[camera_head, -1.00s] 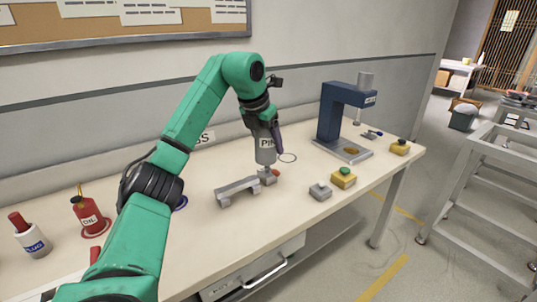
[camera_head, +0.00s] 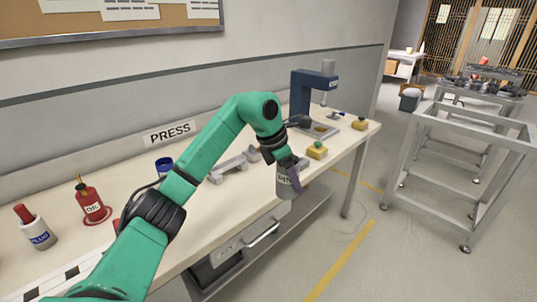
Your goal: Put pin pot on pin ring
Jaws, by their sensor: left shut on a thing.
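The pin pot (camera_head: 286,184) is a grey cylinder with dark lettering, partly covered by a purple-grey finger. My left gripper (camera_head: 287,170) is shut on it and holds it off the table, over or just beyond the front edge of the bench. The pin ring cannot be made out now; my left arm covers part of the bench top. My right gripper is out of view.
A red oil can (camera_head: 89,201), a glue bottle (camera_head: 36,228) and a blue cup (camera_head: 164,166) are at left. A metal frame table (camera_head: 440,160) stands right.

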